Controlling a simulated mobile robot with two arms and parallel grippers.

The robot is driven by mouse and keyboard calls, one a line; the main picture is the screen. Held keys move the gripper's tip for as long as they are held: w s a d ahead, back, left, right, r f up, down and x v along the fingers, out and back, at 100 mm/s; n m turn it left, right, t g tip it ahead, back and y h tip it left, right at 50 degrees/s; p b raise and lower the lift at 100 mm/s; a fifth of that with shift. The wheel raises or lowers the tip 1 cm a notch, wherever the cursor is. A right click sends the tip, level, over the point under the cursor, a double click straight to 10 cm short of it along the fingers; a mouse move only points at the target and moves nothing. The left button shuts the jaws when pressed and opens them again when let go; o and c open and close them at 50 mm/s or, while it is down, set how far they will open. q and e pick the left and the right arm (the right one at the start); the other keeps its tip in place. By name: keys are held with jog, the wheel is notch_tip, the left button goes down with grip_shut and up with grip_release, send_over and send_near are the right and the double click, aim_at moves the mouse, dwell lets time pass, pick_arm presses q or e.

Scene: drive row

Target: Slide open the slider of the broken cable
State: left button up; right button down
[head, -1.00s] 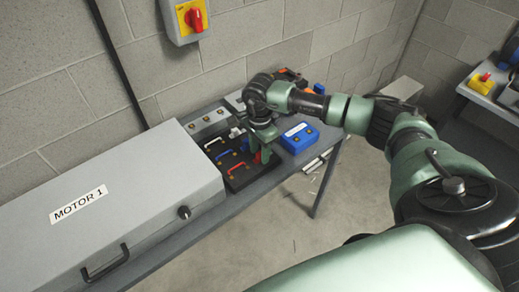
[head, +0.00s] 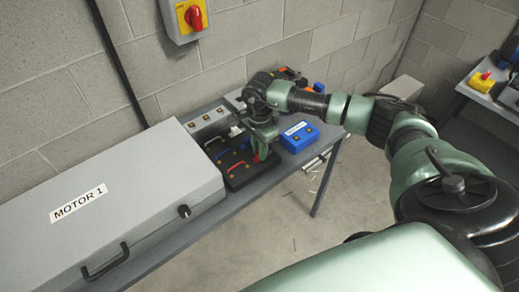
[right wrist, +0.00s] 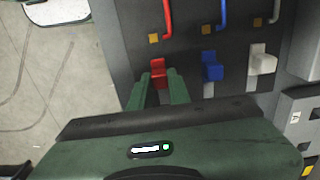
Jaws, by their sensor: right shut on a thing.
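A black panel (head: 243,180) on the bench carries a white, a blue (head: 222,153) and a red cable (head: 236,167). In the right wrist view the red cable (right wrist: 168,18), blue cable (right wrist: 223,14) and white cable (right wrist: 274,10) run beside small orange-yellow pads. Below them are a red slider (right wrist: 158,72), a blue slider (right wrist: 212,68) and a white slider (right wrist: 262,60). My right gripper (right wrist: 159,88) is shut on the red slider, one finger on each side. In the head view my right gripper (head: 262,152) is over the panel's right side. I cannot tell a break in any cable. My left gripper is out of view.
A grey MOTOR 1 box (head: 125,190) stands left of the panel. A blue box (head: 299,137) stands right of it. A red-and-yellow switch (head: 193,16) is on the wall. The floor in front of the bench is mostly clear, with a few thin pieces lying there.

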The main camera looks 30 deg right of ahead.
dwell(0.8)
jog(key=shift+w+d+f+b, duration=0.15)
jog(key=shift+d+b, duration=0.65)
jog(key=shift+b, duration=0.05)
jog(key=shift+d, duration=0.35)
jog(key=shift+r, duration=0.25)
jog(key=c, duration=1.3)
grip_release()
jog(key=shift+d, duration=0.15)
notch_tip(320, 180, up, 8)
jog(key=shift+f+b, duration=0.15)
jog(key=shift+b, duration=1.1)
